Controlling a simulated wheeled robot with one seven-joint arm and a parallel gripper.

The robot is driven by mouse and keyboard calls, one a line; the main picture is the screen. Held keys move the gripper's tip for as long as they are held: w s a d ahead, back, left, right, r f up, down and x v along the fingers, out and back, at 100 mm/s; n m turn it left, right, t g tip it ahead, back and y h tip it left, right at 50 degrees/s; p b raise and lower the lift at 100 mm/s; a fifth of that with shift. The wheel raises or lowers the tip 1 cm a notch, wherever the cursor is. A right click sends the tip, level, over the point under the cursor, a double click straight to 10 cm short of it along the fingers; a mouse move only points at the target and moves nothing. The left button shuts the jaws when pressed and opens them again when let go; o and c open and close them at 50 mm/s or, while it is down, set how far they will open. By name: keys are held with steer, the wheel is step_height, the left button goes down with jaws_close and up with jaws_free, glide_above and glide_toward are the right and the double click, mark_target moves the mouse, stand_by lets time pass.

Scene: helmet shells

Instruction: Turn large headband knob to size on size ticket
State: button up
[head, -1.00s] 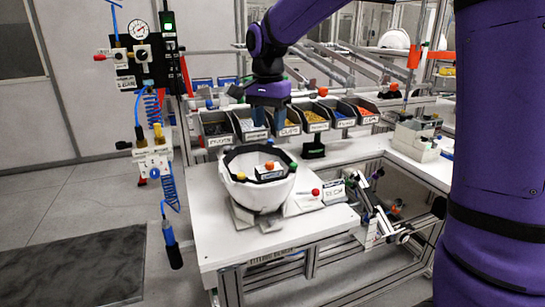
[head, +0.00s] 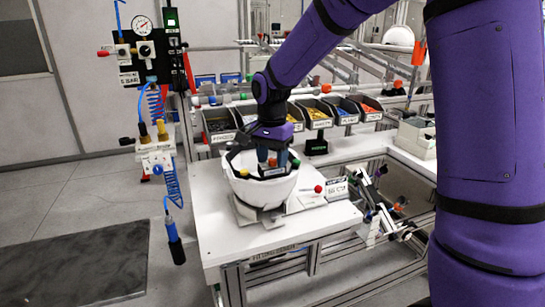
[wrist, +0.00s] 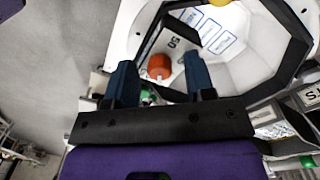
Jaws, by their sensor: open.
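A white helmet shell (head: 252,191) sits open side up on a stand on the bench, with a dark headband inside its rim. The orange-red large knob (wrist: 159,66) shows in the wrist view beside a strip marked 50. My gripper (head: 272,158) is over the shell's opening, pointing down. In the wrist view my gripper (wrist: 162,74) is open, and the knob appears between and just beyond its two blue fingertips. I cannot tell whether they touch it. In the head view the fingers hide most of the knob. A lettered white ticket (head: 337,189) stands right of the shell, too small to read surely.
Several labelled parts bins (head: 219,124) stand in a row behind the shell. A red ball-topped piece (head: 318,189) is on the bench to its right. A blue hanging tool (head: 174,240) is at the left. The bench front is clear.

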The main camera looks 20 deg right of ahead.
jaws_close()
stand_by(0.3)
steer(key=n, duration=0.4)
steer(key=shift+n, duration=0.4)
steer(key=n, duration=0.9)
steer(key=shift+n, duration=1.9)
